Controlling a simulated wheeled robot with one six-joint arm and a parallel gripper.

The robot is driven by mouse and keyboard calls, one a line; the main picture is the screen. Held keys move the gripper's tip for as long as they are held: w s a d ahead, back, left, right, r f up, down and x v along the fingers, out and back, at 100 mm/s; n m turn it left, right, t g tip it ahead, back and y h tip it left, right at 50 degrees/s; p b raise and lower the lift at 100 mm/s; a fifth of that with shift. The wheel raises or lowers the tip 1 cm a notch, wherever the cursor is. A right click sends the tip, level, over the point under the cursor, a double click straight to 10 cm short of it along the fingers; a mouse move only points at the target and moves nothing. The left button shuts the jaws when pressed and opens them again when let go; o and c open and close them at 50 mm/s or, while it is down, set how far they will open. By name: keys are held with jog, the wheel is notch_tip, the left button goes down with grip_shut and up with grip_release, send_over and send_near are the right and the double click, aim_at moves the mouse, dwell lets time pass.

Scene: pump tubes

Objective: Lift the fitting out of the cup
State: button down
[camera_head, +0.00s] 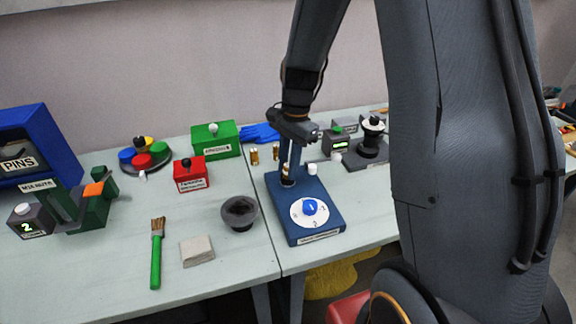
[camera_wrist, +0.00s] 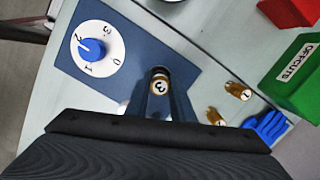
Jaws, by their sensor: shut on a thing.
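A brass fitting with a white top marked 3 (camera_wrist: 159,86) is between the fingers of my gripper (camera_wrist: 160,92) in the wrist view. My gripper (camera_head: 288,172) points down over the back left part of a blue base (camera_head: 318,218) in the head view, shut on the fitting. A small dark round holder shows at the fingertips, at the fitting's lower end; it may be the cup. I cannot tell whether the fitting is still inside it. The base carries a white dial with a blue knob (camera_head: 309,207), also seen in the wrist view (camera_wrist: 92,48).
Two more brass fittings (camera_head: 254,157) stand behind the base, near a blue glove (camera_head: 260,133). A white cap (camera_head: 312,169) is just right of my fingers. A dark bowl (camera_head: 240,213) and a red box (camera_head: 190,174) are left.

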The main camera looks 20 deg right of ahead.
aim_at(286, 166)
jog(key=shift+r, duration=0.1)
jog(key=shift+r+p, duration=2.4)
jog(key=shift+r, duration=0.55)
